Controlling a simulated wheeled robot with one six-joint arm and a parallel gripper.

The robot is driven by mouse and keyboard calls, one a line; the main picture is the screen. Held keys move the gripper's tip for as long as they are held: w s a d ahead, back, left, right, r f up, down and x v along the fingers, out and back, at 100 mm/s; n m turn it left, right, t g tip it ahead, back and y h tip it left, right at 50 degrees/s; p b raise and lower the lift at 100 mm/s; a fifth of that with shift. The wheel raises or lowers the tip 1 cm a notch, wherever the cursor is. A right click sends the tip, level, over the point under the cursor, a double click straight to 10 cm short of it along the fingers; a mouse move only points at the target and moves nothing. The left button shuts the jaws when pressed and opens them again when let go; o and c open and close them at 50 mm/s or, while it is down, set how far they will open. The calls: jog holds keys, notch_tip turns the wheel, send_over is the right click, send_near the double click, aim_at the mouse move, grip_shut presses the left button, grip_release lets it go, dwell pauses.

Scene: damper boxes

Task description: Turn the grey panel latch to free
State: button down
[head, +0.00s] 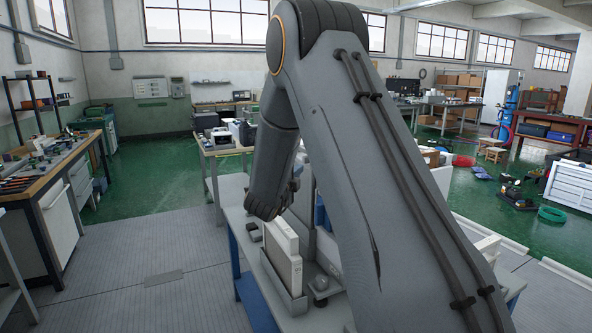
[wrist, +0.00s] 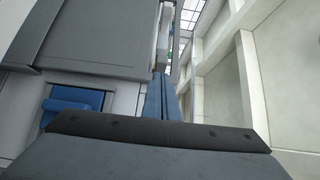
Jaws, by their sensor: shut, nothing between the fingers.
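In the wrist view my gripper (wrist: 160,80) is shut and empty, its two dark blue-grey fingers pressed together. A grey panel (wrist: 100,38) fills the upper left, left of and beyond the fingers. A blue part (wrist: 72,105) shows in a dark recess of a pale surface below the panel; I cannot tell whether it belongs to the latch. No part is clearly recognisable as the grey panel latch. In the head view my arm covers the middle, and my fingertips are hidden.
In the head view, a workbench (head: 240,228) with blue legs stands below my arm. A wooden-topped bench (head: 50,182) stands left, with open floor (head: 150,245) between.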

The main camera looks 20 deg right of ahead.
aim_at(306, 161)
jog(key=p+x, duration=0.2)
jog(key=x, duration=0.4)
jog(key=shift+w+a, duration=0.1)
jog(key=shift+w+m+g+h+b, duration=0.3)
jog(key=shift+h+b, duration=0.1)
jog(key=shift+b, duration=0.3)
